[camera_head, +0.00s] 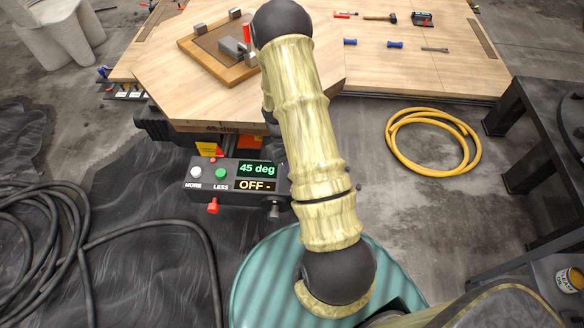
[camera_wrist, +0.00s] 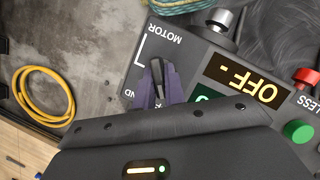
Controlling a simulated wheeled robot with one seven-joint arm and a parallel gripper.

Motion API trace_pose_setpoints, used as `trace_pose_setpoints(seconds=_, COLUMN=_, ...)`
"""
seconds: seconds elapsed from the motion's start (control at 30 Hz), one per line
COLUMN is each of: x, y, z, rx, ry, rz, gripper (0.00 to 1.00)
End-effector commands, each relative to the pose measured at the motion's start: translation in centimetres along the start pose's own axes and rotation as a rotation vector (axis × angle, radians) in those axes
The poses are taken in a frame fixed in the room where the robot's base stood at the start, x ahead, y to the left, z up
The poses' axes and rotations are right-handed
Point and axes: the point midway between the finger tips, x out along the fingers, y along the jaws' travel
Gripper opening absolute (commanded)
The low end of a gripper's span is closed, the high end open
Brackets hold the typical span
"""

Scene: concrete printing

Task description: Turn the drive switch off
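The black control box (camera_head: 207,181) stands at the table's front edge in the head view. Its displays read "45 deg" in green and "OFF -" (camera_head: 254,185) in amber. In the wrist view the panel (camera_wrist: 190,45) appears upside down, with the "OFF -" display (camera_wrist: 240,83) and the MOTOR lettering. My gripper (camera_wrist: 160,72) is over the panel beside that display, its purple fingers close together around a dark narrow shape. I cannot tell whether that shape is a switch lever or finger pads. In the head view my arm hides the gripper.
A grey knob (camera_head: 274,210) and a red knob (camera_head: 213,206) project from the box's near side. White (camera_head: 195,172) and green (camera_head: 221,173) buttons sit on its left. A yellow hose (camera_head: 433,142) lies right, black cable (camera_head: 75,235) left. The wooden table (camera_head: 400,65) holds tools.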

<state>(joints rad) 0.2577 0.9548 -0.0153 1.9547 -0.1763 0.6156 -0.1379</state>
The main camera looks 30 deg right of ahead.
Motion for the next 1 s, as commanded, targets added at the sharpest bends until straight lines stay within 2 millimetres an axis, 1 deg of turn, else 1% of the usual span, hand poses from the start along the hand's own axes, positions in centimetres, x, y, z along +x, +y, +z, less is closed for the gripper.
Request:
trace_pose_setpoints(seconds=0.03, x=-0.1, y=0.1, z=-0.1, rx=-0.001, ry=0.005, rz=0.002, gripper=0.21)
trace_pose_setpoints(seconds=0.1, x=-0.1, y=0.1, z=-0.1, rx=-0.001, ry=0.004, rz=0.002, gripper=0.33)
trace_pose_setpoints(seconds=0.37, x=-0.1, y=0.0, z=0.0, rx=0.0, ry=0.001, rz=0.0, gripper=0.33)
trace_pose_setpoints(seconds=0.53, x=-0.9, y=0.0, z=-0.1, rx=0.001, ry=0.002, rz=0.0, gripper=0.33)
trace_pose_setpoints(seconds=0.67, x=-2.7, y=0.0, z=-0.1, rx=0.001, ry=0.004, rz=0.001, gripper=0.33)
trace_pose_setpoints(seconds=1.0, x=-9.4, y=0.0, z=-0.1, rx=0.0, ry=0.007, rz=0.001, gripper=0.33)
